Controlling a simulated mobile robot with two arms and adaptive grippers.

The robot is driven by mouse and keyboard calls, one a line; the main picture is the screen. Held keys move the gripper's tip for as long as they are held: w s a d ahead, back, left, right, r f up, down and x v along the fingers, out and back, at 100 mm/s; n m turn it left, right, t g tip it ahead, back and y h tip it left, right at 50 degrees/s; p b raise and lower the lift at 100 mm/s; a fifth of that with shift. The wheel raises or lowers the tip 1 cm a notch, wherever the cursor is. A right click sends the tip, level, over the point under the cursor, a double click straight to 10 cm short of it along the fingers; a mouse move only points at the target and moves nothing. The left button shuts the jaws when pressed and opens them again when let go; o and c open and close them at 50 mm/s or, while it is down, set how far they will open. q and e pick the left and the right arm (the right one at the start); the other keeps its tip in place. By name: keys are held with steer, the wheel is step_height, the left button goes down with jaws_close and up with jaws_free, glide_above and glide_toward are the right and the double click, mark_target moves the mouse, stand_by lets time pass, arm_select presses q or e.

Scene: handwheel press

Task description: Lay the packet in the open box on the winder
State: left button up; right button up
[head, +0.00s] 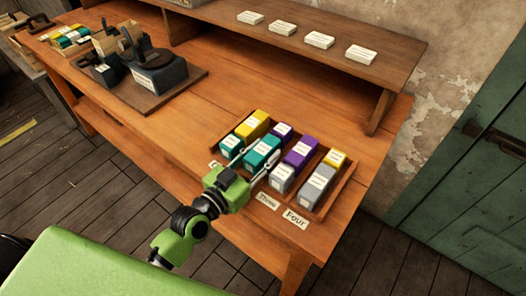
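My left gripper (258,155) is over a wooden tray (334,194) of packets at the right end of the bench. Its two pale fingers are spread, one on each side of a teal packet (263,151) with a white label. I cannot tell whether they touch it. A dark machine (160,74) with a round top and an upright handle stands on a wooden board at the left, probably the winder. A small brown box (111,42) is behind it; its inside is too small to make out. My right gripper is not in view.
The tray has rows of yellow, purple, grey and teal packets, with cards reading "Three" (268,201) and "Four" (295,218) in front. A raised shelf (300,50) with several white stacks runs along the back. The bench between board and tray is clear.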

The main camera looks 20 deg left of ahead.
arm_select(q)
steer(key=shift+o, duration=0.6)
steer(key=shift+s, duration=0.1)
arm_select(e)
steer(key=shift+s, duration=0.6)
arm_select(q)
steer(key=shift+f+b, duration=0.1)
steer(key=shift+b, duration=0.3)
steer(key=p+v, duration=0.2)
steer(key=v, duration=1)
steer(key=shift+s+a, duration=0.1)
steer(key=shift+s, duration=0.25)
steer(key=shift+s+a, duration=0.2)
steer(key=shift+s, duration=0.3)
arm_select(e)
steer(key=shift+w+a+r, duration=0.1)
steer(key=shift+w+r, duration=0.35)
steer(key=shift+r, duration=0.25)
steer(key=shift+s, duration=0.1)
